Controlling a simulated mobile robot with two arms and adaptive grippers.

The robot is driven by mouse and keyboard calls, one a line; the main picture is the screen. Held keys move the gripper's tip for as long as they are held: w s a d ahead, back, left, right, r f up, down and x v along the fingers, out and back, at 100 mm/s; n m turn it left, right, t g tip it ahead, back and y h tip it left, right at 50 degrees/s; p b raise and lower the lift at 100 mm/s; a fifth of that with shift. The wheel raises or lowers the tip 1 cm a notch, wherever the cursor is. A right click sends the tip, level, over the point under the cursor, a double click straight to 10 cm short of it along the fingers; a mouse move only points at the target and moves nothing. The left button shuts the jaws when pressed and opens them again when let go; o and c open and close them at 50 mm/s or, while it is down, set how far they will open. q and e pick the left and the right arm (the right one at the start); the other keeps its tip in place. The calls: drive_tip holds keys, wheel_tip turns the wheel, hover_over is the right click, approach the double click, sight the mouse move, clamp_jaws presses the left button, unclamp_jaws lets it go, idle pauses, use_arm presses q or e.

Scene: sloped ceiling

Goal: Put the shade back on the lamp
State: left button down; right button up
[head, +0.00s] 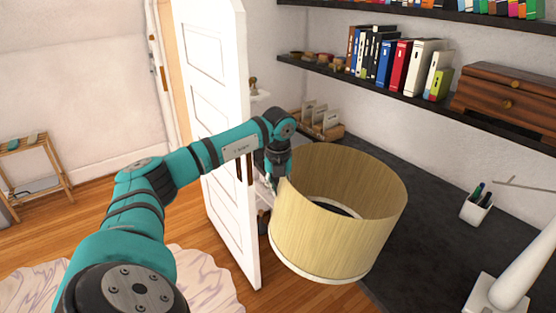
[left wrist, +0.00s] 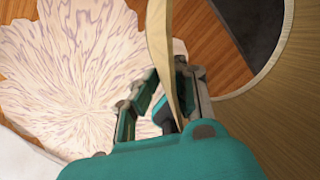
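The lampshade (head: 335,235), a wide straw-coloured drum with a pale lower rim, hangs in the air beside the desk, slightly tilted. My left gripper (head: 279,188) is at its upper left edge. In the left wrist view, the shade's wall (left wrist: 160,45) passes between the fingers of the left gripper (left wrist: 165,95), which pinch it. A white tapering stem on a square base, apparently the lamp (head: 512,268), stands on the desk at the lower right, cut off by the picture's edge. The shade is left of it and apart from it. My right gripper is not in view.
The dark desk (head: 425,235) has free room between shade and lamp. A pen cup (head: 476,208) stands behind the lamp. Shelves (head: 400,88) with books and a wooden box (head: 505,100) run above. A white door (head: 222,120) stands close left of the shade.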

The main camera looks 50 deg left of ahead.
use_arm(q)
wheel_tip(320, 180, up, 9)
drive_tip(key=p, duration=0.6)
drive_tip(key=shift+f, duration=0.15)
